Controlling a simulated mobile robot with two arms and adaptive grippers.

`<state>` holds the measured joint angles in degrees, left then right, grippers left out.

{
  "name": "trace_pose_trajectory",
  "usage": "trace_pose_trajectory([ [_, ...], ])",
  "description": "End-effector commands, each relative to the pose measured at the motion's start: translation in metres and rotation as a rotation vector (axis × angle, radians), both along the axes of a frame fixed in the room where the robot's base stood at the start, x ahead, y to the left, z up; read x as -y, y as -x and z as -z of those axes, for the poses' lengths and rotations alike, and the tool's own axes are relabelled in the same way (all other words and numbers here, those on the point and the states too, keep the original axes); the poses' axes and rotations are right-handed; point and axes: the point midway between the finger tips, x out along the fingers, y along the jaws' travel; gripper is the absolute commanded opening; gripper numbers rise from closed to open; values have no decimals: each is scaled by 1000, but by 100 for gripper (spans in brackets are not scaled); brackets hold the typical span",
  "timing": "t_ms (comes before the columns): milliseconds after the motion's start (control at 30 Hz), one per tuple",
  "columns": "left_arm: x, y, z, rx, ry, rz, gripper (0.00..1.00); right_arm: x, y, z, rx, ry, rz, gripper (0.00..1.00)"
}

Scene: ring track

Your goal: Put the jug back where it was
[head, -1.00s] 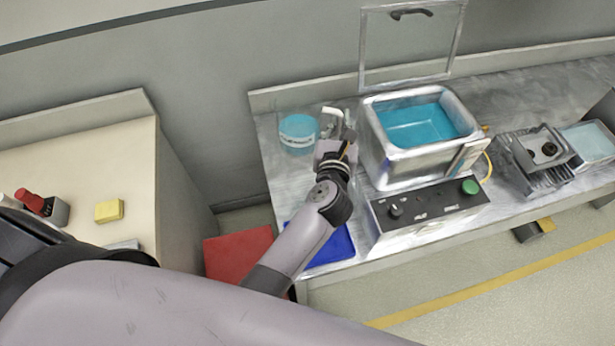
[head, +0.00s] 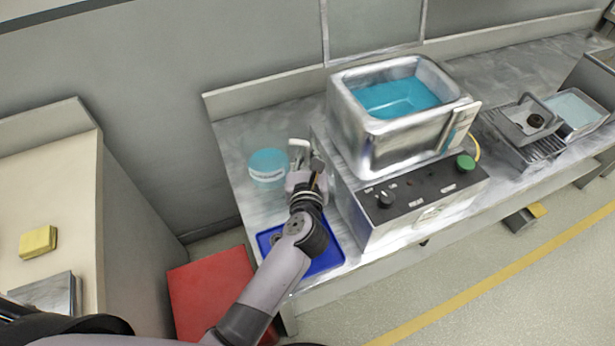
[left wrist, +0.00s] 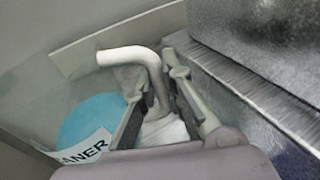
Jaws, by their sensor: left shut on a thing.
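The jug (head: 267,168) is clear with blue liquid and a white label. It is over the back left part of the steel counter (head: 232,130). My left gripper (head: 300,165) is right beside it, shut on its pale handle. In the left wrist view the bent handle (left wrist: 155,72) runs up between the fingers, and the blue liquid (left wrist: 88,122) and part of the label show at left. I cannot tell whether the jug's base touches the counter. A blue tray (head: 327,262) lies at the counter's front left, partly behind my left arm. My right gripper is out of view.
A red block (head: 210,300) is on the floor side. A wire basket (head: 520,140) and a second container are further right.

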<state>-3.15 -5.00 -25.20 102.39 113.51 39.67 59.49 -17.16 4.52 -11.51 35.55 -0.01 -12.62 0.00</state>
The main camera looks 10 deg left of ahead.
Motion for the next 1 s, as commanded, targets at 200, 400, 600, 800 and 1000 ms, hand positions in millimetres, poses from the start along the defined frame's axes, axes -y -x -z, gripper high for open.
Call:
trace_pose_trajectory([
  [200, 0, 0, 12, 4, -1, 1, 0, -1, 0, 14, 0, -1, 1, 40],
  [400, 0, 0, 39, 3, -1, 1, 0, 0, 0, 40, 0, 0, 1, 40],
  [600, 1, 0, 49, 4, -2, 1, 0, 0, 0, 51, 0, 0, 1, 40],
  [800, 0, 0, 47, 3, -1, 1, 0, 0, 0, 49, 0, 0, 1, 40],
  [1000, 0, 0, 52, 0, 1, 0, 13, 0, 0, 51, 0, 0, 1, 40],
])
